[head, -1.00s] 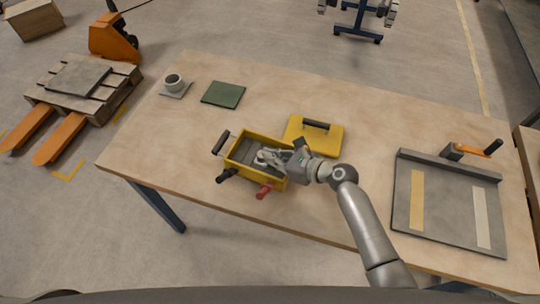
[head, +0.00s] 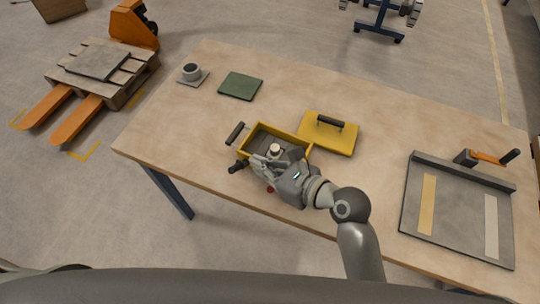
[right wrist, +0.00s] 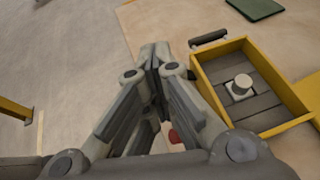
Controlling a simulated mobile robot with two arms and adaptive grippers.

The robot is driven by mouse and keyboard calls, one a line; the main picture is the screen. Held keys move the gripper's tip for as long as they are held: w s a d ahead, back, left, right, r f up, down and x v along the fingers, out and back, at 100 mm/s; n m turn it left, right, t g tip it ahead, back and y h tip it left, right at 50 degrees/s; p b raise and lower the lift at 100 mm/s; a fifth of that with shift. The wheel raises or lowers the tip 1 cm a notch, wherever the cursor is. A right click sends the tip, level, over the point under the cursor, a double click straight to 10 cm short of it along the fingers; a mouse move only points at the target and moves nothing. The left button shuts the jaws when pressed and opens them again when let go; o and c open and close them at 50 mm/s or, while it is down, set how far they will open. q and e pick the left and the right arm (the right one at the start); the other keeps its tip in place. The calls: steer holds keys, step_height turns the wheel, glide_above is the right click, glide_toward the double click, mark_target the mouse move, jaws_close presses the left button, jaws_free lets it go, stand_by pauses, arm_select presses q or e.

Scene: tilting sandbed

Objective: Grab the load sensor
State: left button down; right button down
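An open yellow box (head: 301,143) stands on the table, with a grey interior. Inside it is a small pale cylinder on a square base (head: 275,149), which looks like the load sensor. In the right wrist view this sensor (right wrist: 241,86) stands upright on the box's grey floor. My right gripper (head: 256,164) is at the box's front side in the head view. In the right wrist view the right gripper (right wrist: 155,55) lies left of the box, apart from the sensor. Its fingertips are together with nothing visible between them. My left gripper is not in view.
A grey round device on a square plate (head: 191,73) and a green pad (head: 241,86) are at back left. Front left table is clear.

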steer(key=shift+s+a+r, duration=0.1)
steer(key=shift+s+r, duration=0.1)
steer(key=shift+s, duration=0.1)
steer(key=shift+c, duration=2.2)
jaws_free()
